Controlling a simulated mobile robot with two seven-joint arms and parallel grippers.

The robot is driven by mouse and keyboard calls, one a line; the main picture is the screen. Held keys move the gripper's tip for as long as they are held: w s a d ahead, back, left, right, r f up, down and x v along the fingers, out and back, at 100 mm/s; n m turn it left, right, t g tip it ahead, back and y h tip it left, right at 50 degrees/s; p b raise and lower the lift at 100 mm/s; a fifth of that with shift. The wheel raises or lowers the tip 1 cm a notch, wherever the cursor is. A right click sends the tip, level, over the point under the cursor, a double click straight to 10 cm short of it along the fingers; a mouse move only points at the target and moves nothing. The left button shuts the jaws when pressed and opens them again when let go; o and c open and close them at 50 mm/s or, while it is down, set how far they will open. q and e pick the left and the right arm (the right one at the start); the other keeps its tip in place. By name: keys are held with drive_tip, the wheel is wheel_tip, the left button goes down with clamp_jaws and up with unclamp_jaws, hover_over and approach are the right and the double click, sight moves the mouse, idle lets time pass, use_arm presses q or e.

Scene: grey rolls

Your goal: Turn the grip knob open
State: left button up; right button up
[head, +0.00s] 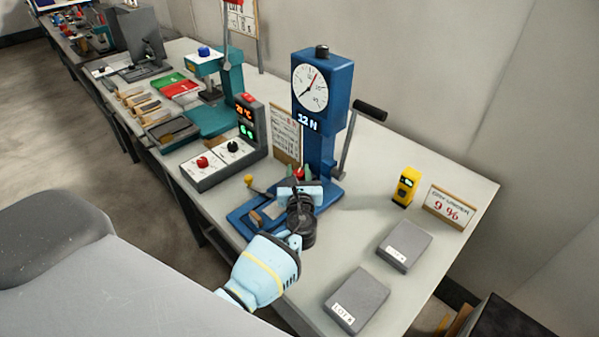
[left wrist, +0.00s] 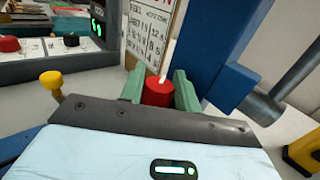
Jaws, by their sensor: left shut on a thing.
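The blue force tester (head: 319,130) stands on the bench with a round white dial on top and a display reading 12 N. The red grip knob (left wrist: 158,92) sits low in front of its column, with a small white mark on top. My left gripper (left wrist: 158,95) has its two green fingers on either side of the knob, shut on it. In the head view my left gripper (head: 299,176) is at the tester's foot, and its wrist hides most of the knob. My right gripper is not in view.
A lever with a black handle (head: 370,110) rises right of the column. A yellow-topped peg (left wrist: 51,80) stands left of my gripper. A control box (head: 222,150) is to the left. Grey blocks (head: 357,301) and a yellow device (head: 405,187) lie to the right.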

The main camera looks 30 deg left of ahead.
use_arm(q)
drive_tip(key=n+g+y, duration=0.1)
drive_tip(key=n+y, duration=0.1)
drive_tip(key=shift+f+g+y+b, duration=0.15)
drive_tip(key=shift+g+y+b, duration=0.15)
drive_tip(key=shift+g+b, duration=0.1)
drive_tip(key=shift+n+g+y, duration=0.5)
drive_tip(key=shift+y, duration=0.1)
drive_tip(key=shift+r, duration=0.2)
drive_tip(key=o, duration=1)
drive_tip(key=shift+c, duration=0.2)
drive_tip(key=v, duration=0.7)
drive_tip(key=shift+s+d, duration=0.25)
drive_tip(key=shift+d, duration=0.05)
